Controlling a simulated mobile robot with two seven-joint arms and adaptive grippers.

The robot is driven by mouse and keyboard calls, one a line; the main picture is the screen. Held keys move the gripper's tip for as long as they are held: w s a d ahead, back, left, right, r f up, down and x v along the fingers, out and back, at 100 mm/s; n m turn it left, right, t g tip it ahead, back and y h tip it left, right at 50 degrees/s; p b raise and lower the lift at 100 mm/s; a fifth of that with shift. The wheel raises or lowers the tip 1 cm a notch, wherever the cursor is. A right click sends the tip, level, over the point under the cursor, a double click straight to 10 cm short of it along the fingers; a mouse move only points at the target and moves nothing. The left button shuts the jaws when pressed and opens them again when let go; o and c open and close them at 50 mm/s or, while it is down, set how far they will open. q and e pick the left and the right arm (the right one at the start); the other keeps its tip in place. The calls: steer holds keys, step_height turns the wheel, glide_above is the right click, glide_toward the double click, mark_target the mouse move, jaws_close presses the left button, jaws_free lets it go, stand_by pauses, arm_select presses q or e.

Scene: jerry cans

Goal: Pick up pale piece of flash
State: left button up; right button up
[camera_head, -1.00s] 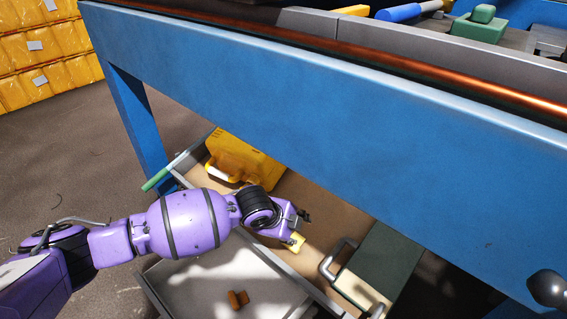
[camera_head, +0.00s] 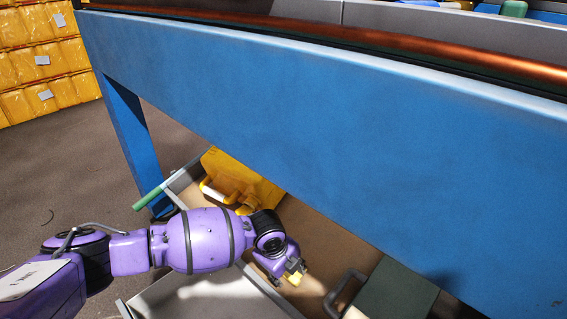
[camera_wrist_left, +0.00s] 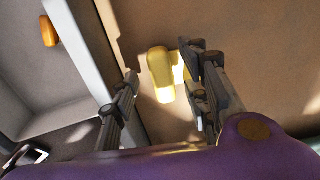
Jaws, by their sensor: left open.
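The pale yellow piece of flash (camera_wrist_left: 160,68) lies on a brown surface in the left wrist view, with bright light at its lower end. In the head view only a small part of the pale piece (camera_head: 294,281) shows beside my left gripper (camera_head: 297,269). In the left wrist view my left gripper (camera_wrist_left: 161,62) is open, with one finger on each side of the piece. The right finger is close to the piece; I cannot tell whether it touches. My right gripper is in neither current view.
A blue table beam (camera_head: 300,90) spans above the left arm. A yellow jerry can (camera_head: 245,178) and a green-handled tool (camera_head: 150,198) lie beyond the arm. An orange piece (camera_wrist_left: 48,30) lies in a grey tray (camera_wrist_left: 85,35).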

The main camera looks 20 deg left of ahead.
arm_select(q)
steer(key=shift+w+d+f, duration=0.1)
steer(key=shift+w+f, duration=0.2)
steer(key=shift+f, duration=0.1)
steer(key=shift+r, duration=0.15)
steer(key=c, duration=1)
steer(key=shift+r, duration=0.1)
